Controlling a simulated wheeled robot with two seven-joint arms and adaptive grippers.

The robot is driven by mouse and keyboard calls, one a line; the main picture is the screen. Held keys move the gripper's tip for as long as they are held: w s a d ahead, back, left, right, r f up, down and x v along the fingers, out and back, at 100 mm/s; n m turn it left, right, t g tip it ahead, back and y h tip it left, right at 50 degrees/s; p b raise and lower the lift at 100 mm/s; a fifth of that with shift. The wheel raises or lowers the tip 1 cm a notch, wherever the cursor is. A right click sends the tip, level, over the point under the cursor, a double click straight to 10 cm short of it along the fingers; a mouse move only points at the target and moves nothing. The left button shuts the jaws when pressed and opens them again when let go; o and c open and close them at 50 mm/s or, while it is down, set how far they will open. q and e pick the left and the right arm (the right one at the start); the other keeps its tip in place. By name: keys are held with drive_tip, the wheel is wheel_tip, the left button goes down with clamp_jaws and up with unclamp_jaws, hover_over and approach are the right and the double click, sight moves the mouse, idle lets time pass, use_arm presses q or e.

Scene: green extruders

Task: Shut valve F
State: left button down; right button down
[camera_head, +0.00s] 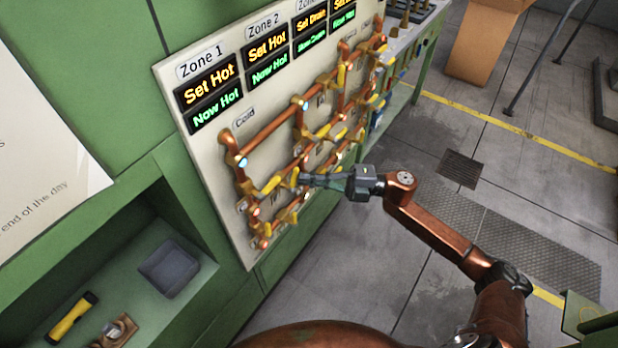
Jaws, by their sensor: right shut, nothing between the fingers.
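A pale valve panel (215,166) is fixed to the green machine, with copper pipes (270,133) and several yellow valve handles (272,184). Letter labels by the valves are too small to read, so I cannot tell which one is valve F. My right gripper (303,179) is shut and empty. Its fingertips are at the lower middle of the pipework, close beside a yellow handle; I cannot tell whether they touch. The gripper and fingers hide part of the pipes behind them. My left gripper is not in view.
Displays above the pipes read "Set Hot" and "Now Hot" for Zone 1 (208,82) and Zone 2. A green shelf at lower left holds a grey tray (168,268) and a yellow flashlight (73,318). An orange-brown stand (485,45) is at the back. Floor right of the panel is open.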

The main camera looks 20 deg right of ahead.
drive_tip(key=shift+s+a+r+n+g+h+p, duration=0.2)
drive_tip(key=shift+n+g+h+p, duration=0.15)
drive_tip(key=shift+n, duration=0.25)
drive_tip(key=shift+a+p, duration=0.15)
drive_tip(key=shift+p, duration=0.25)
idle(1.2)
drive_tip(key=f+v, duration=0.1)
drive_tip(key=v, duration=1.3)
drive_tip(key=shift+s+b, duration=0.2)
drive_tip(key=shift+b, duration=0.1)
